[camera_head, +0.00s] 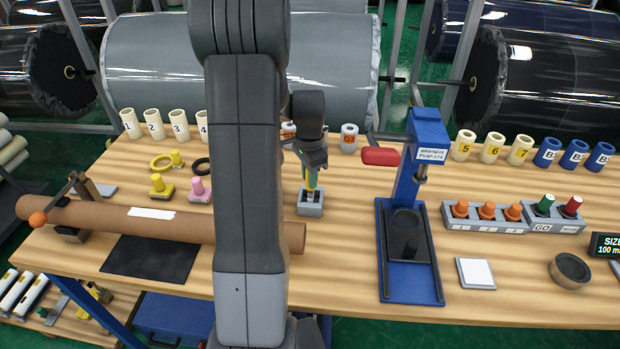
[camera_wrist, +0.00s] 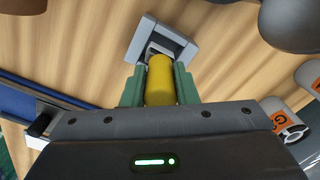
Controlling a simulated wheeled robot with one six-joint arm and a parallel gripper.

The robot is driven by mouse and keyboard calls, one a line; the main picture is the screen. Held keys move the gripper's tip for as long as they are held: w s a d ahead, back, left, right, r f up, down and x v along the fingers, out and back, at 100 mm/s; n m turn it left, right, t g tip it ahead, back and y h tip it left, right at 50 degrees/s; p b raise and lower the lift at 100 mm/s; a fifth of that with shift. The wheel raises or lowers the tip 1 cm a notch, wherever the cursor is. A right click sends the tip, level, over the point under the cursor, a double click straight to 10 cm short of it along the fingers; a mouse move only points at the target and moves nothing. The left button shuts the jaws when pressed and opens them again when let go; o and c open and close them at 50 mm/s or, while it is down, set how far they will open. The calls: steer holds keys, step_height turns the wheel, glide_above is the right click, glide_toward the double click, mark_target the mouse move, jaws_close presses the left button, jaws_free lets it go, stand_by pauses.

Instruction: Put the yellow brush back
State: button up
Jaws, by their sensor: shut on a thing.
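The yellow brush (camera_head: 312,178) is upright between the green fingers of my gripper (camera_head: 312,165), near the middle of the table. Its yellow handle (camera_wrist: 160,80) also shows in the wrist view, with a green finger closed on each side. A small grey square holder (camera_head: 310,209) stands on the wood directly below the brush. In the wrist view the holder (camera_wrist: 180,50) lies just beyond the handle, its opening partly covered by the brush. The brush's lower end meets the holder's top; how deep it sits inside, I cannot tell.
A blue press (camera_head: 422,170) with a red handle (camera_head: 381,156) stands right of the gripper. A long brown tube (camera_head: 120,218) lies at left. White numbered cups (camera_head: 154,124) line the back edge; an orange-labelled cup (camera_head: 349,138) is close behind. Wood in front of the holder is clear.

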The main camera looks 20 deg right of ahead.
steer(key=shift+f, duration=0.75)
steer(key=shift+f, duration=0.25)
steer(key=o, duration=1)
steer(key=shift+r, duration=0.1)
step_height(320, 180, up, 12)
steer(key=shift+r+b, duration=0.2)
steer(key=shift+b, duration=0.35)
